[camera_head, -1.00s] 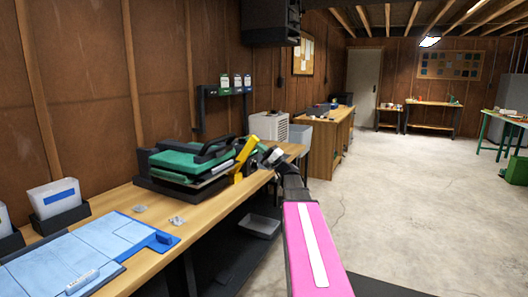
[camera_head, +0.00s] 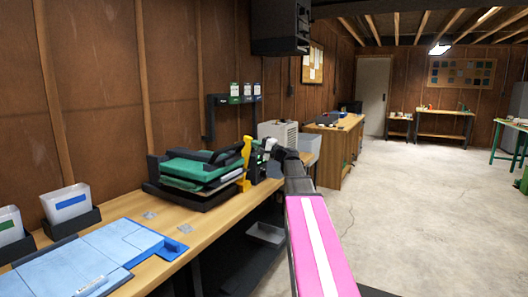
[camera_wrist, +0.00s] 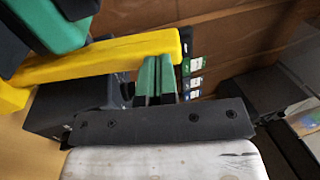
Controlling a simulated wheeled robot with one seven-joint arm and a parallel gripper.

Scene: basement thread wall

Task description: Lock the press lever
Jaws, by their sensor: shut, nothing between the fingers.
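The press (camera_head: 190,172) is a green and black stack on the wooden bench, with its upper part lying nearly flat on the lower. Its yellow lever (camera_head: 245,160) stands near upright at the press's right end. My gripper (camera_head: 258,154) is just right of the lever, partly hidden by my arm. In the wrist view the lever (camera_wrist: 110,55) runs across the upper left as a long yellow bar. My gripper's two green fingers (camera_wrist: 157,60) are together, empty, with their tips at the bar's lower edge. I cannot tell whether they touch it.
A blue board (camera_head: 90,258) and clear bins (camera_head: 66,205) are on the bench's left part. A small shelf with labelled containers (camera_head: 234,97) hangs on the wall behind. A grey-white box (camera_head: 278,132) stands beyond the press. The concrete floor (camera_head: 420,210) at right is clear.

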